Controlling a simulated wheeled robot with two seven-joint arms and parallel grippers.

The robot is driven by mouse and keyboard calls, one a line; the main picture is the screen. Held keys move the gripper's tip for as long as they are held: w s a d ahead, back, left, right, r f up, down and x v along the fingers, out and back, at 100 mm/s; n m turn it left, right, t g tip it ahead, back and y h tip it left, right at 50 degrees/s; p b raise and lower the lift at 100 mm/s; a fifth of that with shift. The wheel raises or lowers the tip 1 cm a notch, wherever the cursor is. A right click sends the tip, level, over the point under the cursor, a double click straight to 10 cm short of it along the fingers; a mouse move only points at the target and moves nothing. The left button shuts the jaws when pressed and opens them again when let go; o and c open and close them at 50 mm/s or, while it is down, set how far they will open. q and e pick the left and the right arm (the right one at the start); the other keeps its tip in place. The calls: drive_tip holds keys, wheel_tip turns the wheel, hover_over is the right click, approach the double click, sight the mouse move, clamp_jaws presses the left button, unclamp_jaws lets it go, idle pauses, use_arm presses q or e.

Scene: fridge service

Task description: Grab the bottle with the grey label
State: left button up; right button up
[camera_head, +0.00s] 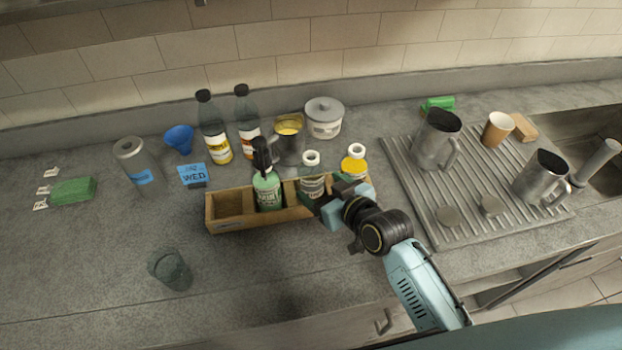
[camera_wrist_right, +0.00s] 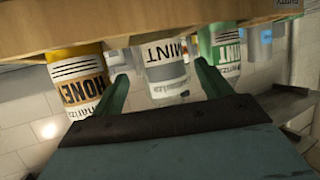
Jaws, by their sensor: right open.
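The clear bottle with a white cap and a grey-and-white label (camera_head: 312,182) stands upright in a wooden caddy (camera_head: 228,222). In the right wrist view, which is upside down, this bottle (camera_wrist_right: 166,62) shows its "MINT" lettering. My right gripper (camera_head: 330,203) is at the caddy's front. In the wrist view the open fingers (camera_wrist_right: 162,76) show to either side of the bottle, with no visible grip on it. The gripper partly hides the bottle's lower right in the head view. My left gripper is not in view.
In the caddy, a green bottle with a black pump (camera_head: 267,190) stands left of the grey-label bottle and a yellow honey bottle (camera_head: 354,163) right of it. The leftmost compartment is empty. A metal pitcher (camera_head: 289,145) stands behind.

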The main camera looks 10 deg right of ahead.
sight(319, 187)
drive_tip(key=shift+x, duration=2.1)
drive_tip(key=shift+w+a+f, duration=0.25)
drive_tip(key=shift+w+f, duration=0.05)
drive_tip(key=shift+f, duration=0.05)
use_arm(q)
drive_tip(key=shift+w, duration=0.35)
use_arm(e)
drive_tip(key=c, duration=1.1)
